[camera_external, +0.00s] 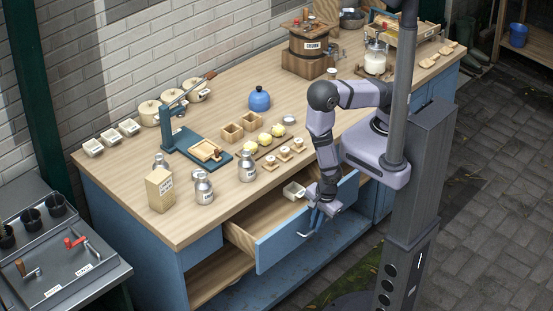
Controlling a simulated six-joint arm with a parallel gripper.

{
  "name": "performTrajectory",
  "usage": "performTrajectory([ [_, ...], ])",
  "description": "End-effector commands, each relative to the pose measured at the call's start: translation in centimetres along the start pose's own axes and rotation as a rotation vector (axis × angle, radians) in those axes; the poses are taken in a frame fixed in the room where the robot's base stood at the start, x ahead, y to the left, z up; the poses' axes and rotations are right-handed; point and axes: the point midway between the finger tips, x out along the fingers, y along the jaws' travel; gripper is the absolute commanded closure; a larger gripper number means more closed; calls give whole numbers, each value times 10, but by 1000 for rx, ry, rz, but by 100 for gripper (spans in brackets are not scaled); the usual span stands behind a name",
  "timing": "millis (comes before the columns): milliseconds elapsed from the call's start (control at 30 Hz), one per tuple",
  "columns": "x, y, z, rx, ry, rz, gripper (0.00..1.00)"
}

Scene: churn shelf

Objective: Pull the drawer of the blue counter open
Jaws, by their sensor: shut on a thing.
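The blue counter (147,248) has a wooden top and stands along the brick wall. Its drawer (285,241) is pulled out at the front, with the wooden inside showing. A small white-topped dish or box (293,190) shows at the drawer's right part. My gripper (314,219) is at the drawer front, right of its middle, pointing down and shut on what appears to be the drawer's handle. The handle itself is mostly hidden by the fingers.
Metal milk cans (203,188), a carton (160,189), a teal press (190,140) and yellow balls (264,139) stand on the counter top. A wooden churn (308,50) is at the back. Paved floor (480,200) lies clear at right.

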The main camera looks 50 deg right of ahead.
Motion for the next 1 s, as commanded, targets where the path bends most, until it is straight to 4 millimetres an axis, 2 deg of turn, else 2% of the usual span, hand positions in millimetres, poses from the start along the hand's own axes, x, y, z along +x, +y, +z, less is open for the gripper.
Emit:
performTrajectory([
  [167, 0, 10, 2, -4, -3, 0, 100],
  [800, -22, 110, 2, -6, -6, -1, 100],
  [1000, -25, 127, 1, -2, -5, 0, 100],
])
